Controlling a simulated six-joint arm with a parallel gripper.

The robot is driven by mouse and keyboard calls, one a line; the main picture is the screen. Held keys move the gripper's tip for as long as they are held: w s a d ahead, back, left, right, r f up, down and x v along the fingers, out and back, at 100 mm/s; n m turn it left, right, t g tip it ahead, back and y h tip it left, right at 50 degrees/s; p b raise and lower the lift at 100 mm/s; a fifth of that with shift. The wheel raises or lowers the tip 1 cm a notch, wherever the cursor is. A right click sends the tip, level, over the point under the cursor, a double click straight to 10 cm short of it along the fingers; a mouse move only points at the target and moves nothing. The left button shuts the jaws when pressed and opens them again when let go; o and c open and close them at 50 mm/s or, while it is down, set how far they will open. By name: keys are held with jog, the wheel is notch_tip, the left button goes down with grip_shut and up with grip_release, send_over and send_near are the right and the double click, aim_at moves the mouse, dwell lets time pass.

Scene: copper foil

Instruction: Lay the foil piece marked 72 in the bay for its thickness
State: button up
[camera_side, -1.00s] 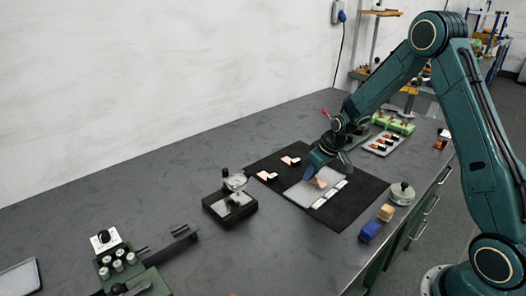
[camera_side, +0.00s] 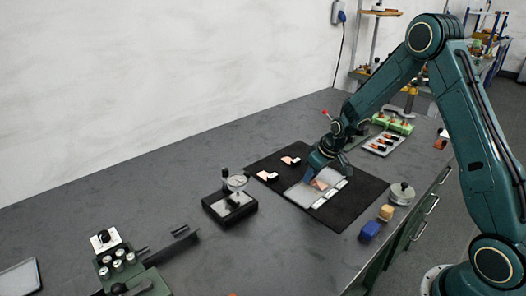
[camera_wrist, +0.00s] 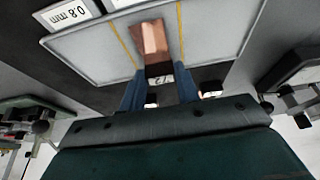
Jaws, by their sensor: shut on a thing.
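My gripper (camera_wrist: 160,92) is shut on the tab end of a copper foil piece (camera_wrist: 154,43). The foil's white tab shows a partly covered mark that looks like 72. In the wrist view the foil is over the middle bay of a light grey tray (camera_wrist: 95,55), between two yellow divider lines. I cannot tell whether it touches the tray floor. In the side view my gripper (camera_side: 312,174) is low over the tray (camera_side: 298,193), with the foil (camera_side: 320,184) under its tips. One tray label reads 0.8 mm (camera_wrist: 70,13); the others are not legible.
The tray lies on a black mat (camera_side: 345,213). Two other foil pieces (camera_side: 267,175) (camera_side: 290,161) lie behind the tray. A dial gauge (camera_side: 235,185) stands left. A blue block (camera_side: 369,231), yellow block (camera_side: 386,212) and round metal weight (camera_side: 402,193) are near the front edge.

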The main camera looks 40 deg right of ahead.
jog(key=shift+f, duration=0.3)
dwell(0.5)
jog(key=o, duration=0.7)
jog(key=shift+r, duration=0.25)
jog(key=shift+r, duration=0.35)
jog(key=shift+r, duration=0.35)
jog(key=shift+r, duration=0.35)
jog(key=shift+r, duration=0.25)
jog(key=shift+o, duration=0.3)
